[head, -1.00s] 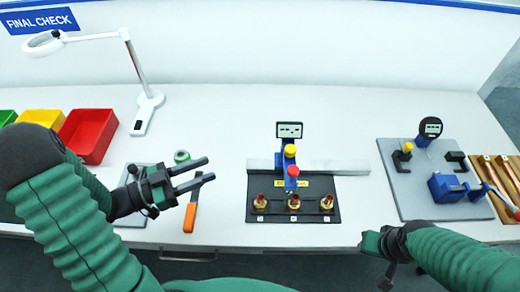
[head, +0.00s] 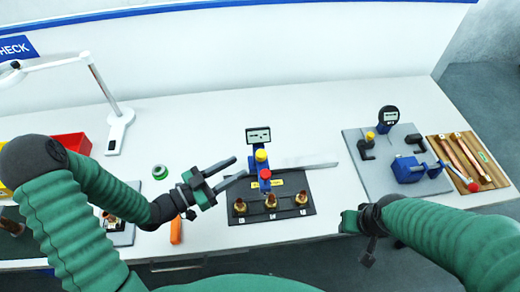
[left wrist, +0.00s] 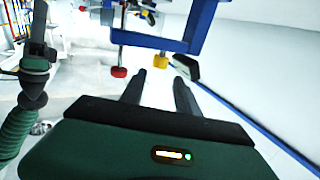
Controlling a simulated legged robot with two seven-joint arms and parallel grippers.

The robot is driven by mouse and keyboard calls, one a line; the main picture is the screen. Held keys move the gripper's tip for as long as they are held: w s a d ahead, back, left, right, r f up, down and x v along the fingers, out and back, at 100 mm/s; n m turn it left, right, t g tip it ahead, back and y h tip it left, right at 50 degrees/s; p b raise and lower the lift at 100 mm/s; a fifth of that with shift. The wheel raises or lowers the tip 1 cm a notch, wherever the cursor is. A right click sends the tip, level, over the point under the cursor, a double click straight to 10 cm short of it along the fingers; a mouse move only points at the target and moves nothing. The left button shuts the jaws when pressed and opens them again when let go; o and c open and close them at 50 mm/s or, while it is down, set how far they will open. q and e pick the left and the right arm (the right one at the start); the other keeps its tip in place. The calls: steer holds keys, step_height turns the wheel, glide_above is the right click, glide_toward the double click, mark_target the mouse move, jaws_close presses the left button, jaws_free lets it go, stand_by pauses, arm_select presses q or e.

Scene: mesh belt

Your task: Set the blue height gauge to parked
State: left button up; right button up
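The blue height gauge (head: 253,172) stands upright on a grey rail (head: 310,167) behind a black plate (head: 240,233). It has a display on top, a yellow knob (head: 261,155) and a red knob (head: 265,174). In the left wrist view the red knob (left wrist: 119,72) and yellow knob (left wrist: 160,61) show just beyond my fingers. My left gripper (head: 240,168) is open and empty, its fingertips just left of the gauge. My right gripper (head: 358,240) is low at the bench's front edge; its fingers are not clear.
Brass fittings (head: 271,200) stand on the black plate. An orange-handled tool (head: 176,230) and green tape roll (head: 160,172) lie left. A grey plate (head: 351,140) with a dial gauge and blue vise (head: 407,170), and a wooden tray (head: 492,172), are right. A lamp (head: 121,122) stands behind.

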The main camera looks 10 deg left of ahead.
mark_target(261, 153)
arm_select(q)
steer(key=p+x, duration=0.1)
steer(key=x, duration=0.8)
steer(key=shift+w+d+p, duration=0.25)
steer(key=shift+d+p, duration=0.05)
steer(key=shift+p, duration=0.05)
steer(key=shift+a, duration=0.1)
jaws_close()
stand_by(0.7)
